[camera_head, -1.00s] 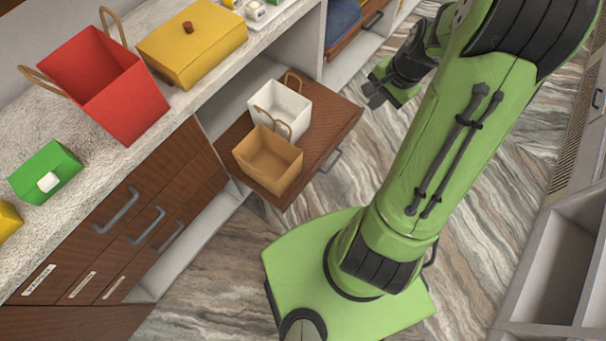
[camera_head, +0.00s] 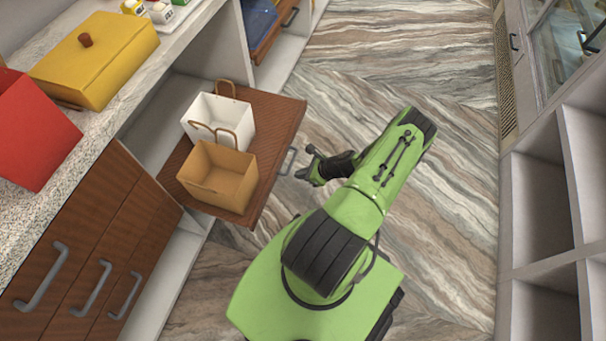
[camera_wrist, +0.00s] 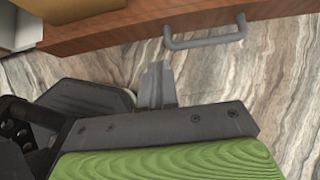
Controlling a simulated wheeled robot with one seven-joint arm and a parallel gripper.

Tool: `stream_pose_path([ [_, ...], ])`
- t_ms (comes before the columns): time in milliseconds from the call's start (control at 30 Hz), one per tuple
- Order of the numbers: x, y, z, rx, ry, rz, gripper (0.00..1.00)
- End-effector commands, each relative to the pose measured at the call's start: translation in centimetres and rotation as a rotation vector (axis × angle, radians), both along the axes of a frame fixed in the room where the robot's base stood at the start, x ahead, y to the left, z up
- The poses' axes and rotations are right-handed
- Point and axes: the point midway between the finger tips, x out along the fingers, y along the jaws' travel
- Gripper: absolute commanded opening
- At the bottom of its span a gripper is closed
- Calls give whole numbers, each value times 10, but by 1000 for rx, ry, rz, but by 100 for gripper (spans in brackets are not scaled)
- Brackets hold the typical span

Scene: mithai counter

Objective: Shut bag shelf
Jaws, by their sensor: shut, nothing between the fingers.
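The bag shelf (camera_head: 268,105) is a brown wooden pull-out shelf, standing out from under the counter. A white bag (camera_head: 222,118) and a tan bag (camera_head: 218,176) stand upright on it. Its grey bar handle (camera_head: 287,161) is on the front edge, and the handle also shows at the top of the wrist view (camera_wrist: 205,41). My gripper (camera_head: 303,172) is just right of the handle, low beside the shelf front. In the wrist view my gripper (camera_wrist: 158,85) is shut and empty, its fingers a little apart from the shelf front.
The counter (camera_head: 130,110) on the left bears a yellow box (camera_head: 95,62) and a red bag (camera_head: 35,135). Closed drawers with grey handles (camera_head: 92,288) are below it. Open white cubbies (camera_head: 545,210) stand on the right. The marble floor (camera_head: 400,50) between is clear.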

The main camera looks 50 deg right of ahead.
Motion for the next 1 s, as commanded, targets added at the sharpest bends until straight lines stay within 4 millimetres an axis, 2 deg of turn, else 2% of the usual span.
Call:
stream_pose_path([
  [33, 8, 4, -13, 0, 0, 4, 0],
  [200, 32, 13, -39, 1, 1, 4, 0],
  [400, 62, 22, -35, 0, 1, 4, 0],
  [533, 68, 24, -34, -1, 2, 4, 0],
  [867, 68, 25, -33, -1, 2, 4, 0],
  [1000, 68, 32, -32, 2, 2, 4, 0],
])
